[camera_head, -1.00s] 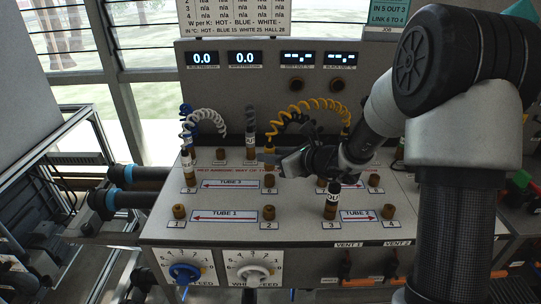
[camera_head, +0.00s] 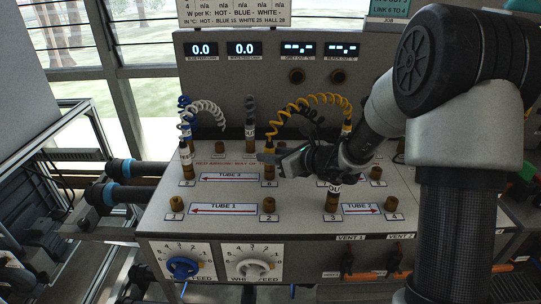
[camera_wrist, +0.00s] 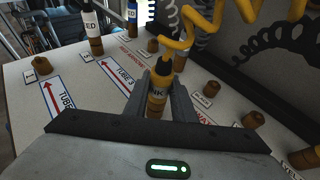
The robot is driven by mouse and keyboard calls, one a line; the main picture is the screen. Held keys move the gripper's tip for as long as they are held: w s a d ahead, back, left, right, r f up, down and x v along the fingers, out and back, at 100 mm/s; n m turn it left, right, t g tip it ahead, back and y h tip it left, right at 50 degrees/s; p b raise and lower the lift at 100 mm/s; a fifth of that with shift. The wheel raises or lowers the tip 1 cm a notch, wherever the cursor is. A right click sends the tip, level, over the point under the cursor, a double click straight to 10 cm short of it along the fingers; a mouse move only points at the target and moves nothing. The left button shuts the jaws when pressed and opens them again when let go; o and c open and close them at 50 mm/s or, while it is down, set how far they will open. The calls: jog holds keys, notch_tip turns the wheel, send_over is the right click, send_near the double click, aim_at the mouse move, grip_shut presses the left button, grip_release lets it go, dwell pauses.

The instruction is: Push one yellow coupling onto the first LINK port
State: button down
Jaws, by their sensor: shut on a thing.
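My gripper (camera_head: 268,157) is shut on a yellow coupling (camera_wrist: 157,97), whose LINK label shows partly between the fingers in the wrist view. A yellow coiled hose runs up from it. The coupling stands upright over the brown port 6 (camera_head: 269,176), at the right end of the TUBE 3 arrow. Its lower end meets or nearly meets the port; I cannot tell if it is fully seated. The other yellow coupling (camera_head: 347,128) is at the coil's far end, in the back row. The job card (camera_head: 388,10) reads LINK 6 TO 4; port 4 (camera_head: 391,205) is bare.
A white FEED coupling (camera_head: 186,157) stands on port 5 and an OUT coupling (camera_head: 333,190) on port 3. Ports 1 (camera_head: 176,205) and 2 (camera_head: 268,206) are bare. A grey coupling (camera_head: 249,112) stands behind my gripper. The feed dials (camera_head: 182,268) are at the front.

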jog(key=c, duration=1.4)
grip_release()
jog(key=shift+r, duration=0.1)
notch_tip(320, 180, up, 6)
jog(key=s+d+p, duration=0.2)
jog(key=p, duration=0.2)
jog(key=shift+s+d+f, duration=0.2)
jog(key=shift+s+d, duration=0.2)
jog(key=p+v, duration=0.2)
jog(key=v, duration=1.5)
